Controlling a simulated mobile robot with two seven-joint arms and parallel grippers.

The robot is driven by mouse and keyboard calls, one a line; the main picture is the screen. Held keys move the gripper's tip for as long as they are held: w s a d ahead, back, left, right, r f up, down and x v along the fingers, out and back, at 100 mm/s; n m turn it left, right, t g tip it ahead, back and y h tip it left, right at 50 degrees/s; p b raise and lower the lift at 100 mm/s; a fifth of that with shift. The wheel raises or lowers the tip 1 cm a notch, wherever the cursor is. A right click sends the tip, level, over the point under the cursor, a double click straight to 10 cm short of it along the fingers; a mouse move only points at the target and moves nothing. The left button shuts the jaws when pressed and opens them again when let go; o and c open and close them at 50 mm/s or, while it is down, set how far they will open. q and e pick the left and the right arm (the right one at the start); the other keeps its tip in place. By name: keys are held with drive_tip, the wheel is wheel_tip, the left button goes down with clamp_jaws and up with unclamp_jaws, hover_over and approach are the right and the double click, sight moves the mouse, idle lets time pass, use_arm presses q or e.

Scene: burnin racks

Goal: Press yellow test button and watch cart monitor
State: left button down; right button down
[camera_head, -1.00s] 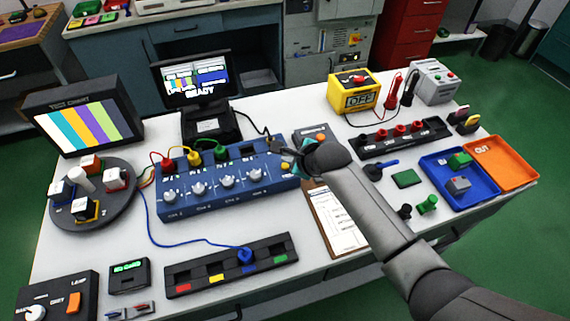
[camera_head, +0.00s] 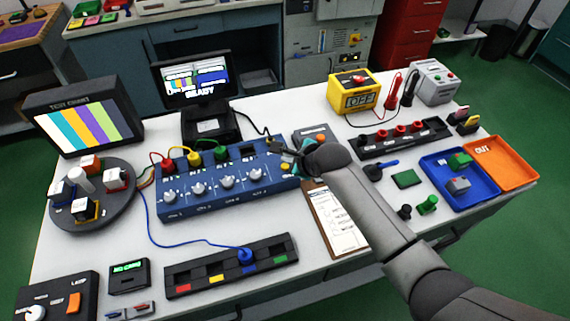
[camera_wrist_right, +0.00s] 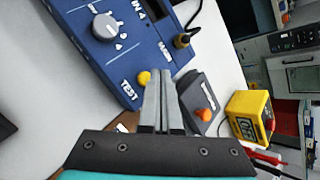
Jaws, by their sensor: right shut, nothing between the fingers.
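The yellow test button (camera_head: 286,168) is on the right end of the blue control box (camera_head: 228,207), near the word TEST in the wrist view. My right gripper (camera_head: 293,171) is shut and empty, its tips close to the button. In the right wrist view the button (camera_wrist_right: 143,78) shows just left of the shut fingers (camera_wrist_right: 163,78); I cannot tell whether they touch it. A black monitor (camera_head: 197,82) behind the box reads READY under small panels. Another monitor (camera_head: 74,122), labelled TEST CHART, shows colour bars. My left gripper is out of view.
A grey box with an orange button (camera_head: 320,136) sits right beside the gripper. A yellow meter (camera_head: 354,94) reading OFF stands behind. Cables run from the blue box. Blue (camera_head: 438,183) and orange trays are at right.

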drive_tip(key=shift+f, duration=0.1)
idle(0.5)
drive_tip(key=shift+f, duration=0.3)
drive_tip(key=shift+f, duration=0.5)
idle(0.8)
drive_tip(key=shift+r, duration=0.1)
drive_tip(key=shift+r+p, duration=0.8)
drive_tip(key=shift+p, duration=0.35)
wheel_tip(320, 180, up, 5)
drive_tip(key=p, duration=0.5)
drive_tip(key=shift+p, duration=0.4)
